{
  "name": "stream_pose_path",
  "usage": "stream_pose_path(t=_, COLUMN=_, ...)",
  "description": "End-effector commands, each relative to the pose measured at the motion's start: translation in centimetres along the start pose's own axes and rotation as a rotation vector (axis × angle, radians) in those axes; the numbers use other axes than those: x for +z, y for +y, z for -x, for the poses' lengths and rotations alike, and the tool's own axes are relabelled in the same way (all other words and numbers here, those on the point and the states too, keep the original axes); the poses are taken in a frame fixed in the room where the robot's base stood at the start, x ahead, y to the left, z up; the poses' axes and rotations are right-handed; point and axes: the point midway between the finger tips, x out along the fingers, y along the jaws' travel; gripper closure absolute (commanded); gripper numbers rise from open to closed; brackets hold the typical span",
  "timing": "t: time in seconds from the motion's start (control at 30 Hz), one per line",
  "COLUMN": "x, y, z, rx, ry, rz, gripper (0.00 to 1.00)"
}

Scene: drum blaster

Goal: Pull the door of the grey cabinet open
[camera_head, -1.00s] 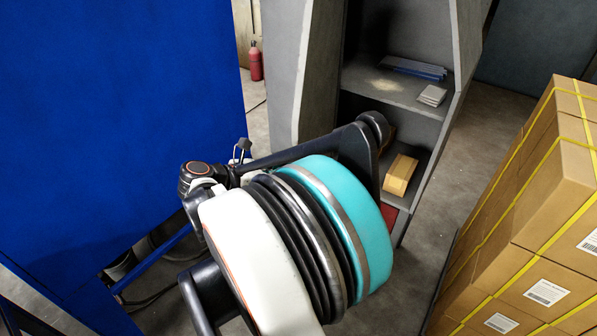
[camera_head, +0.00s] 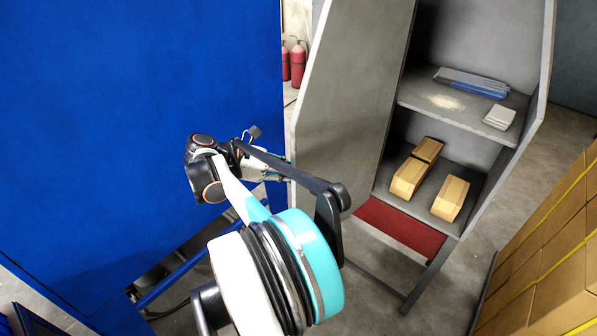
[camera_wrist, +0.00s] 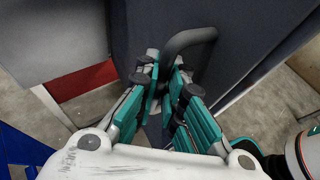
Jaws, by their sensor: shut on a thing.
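The grey cabinet (camera_head: 545,60) stands open at the right in the head view, with its shelves showing. Its grey door (camera_head: 350,95) stands swung out on the left side of the opening. In the wrist view the door (camera_wrist: 240,30) is a dark panel with a dark curved handle (camera_wrist: 192,38). My gripper (camera_wrist: 166,68) has its teal fingers closed on the handle, one on each side. In the head view my gripper (camera_head: 276,168) is at the door's outer left edge, partly hidden by my arm. The handle cannot be made out there.
Wooden blocks (camera_head: 450,198) lie on the lower shelf. A blue panel (camera_head: 130,110) fills the left side. Strapped cardboard boxes (camera_head: 545,255) stand at the lower right. Red extinguishers (camera_head: 298,62) stand behind. Some floor (camera_head: 380,290) is clear before the cabinet.

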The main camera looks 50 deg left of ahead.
Motion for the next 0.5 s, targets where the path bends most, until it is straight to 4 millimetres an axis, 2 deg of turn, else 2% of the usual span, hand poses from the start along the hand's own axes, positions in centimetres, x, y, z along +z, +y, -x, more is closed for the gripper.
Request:
stream_pose_path(t=0.23, x=0.02, y=0.03, z=-0.16, rx=-0.001, ry=0.001, rz=0.001, gripper=1.0)
stream_pose_path(t=0.27, x=0.02, y=0.04, z=-0.16, rx=-0.001, ry=0.001, rz=0.001, gripper=0.89)
stream_pose_path(t=0.3, x=0.02, y=0.04, z=-0.16, rx=-0.001, ry=0.001, rz=0.001, gripper=0.82)
stream_pose_path(t=0.5, x=0.02, y=0.03, z=-0.11, rx=0.0, ry=0.0, rz=0.0, gripper=0.82)
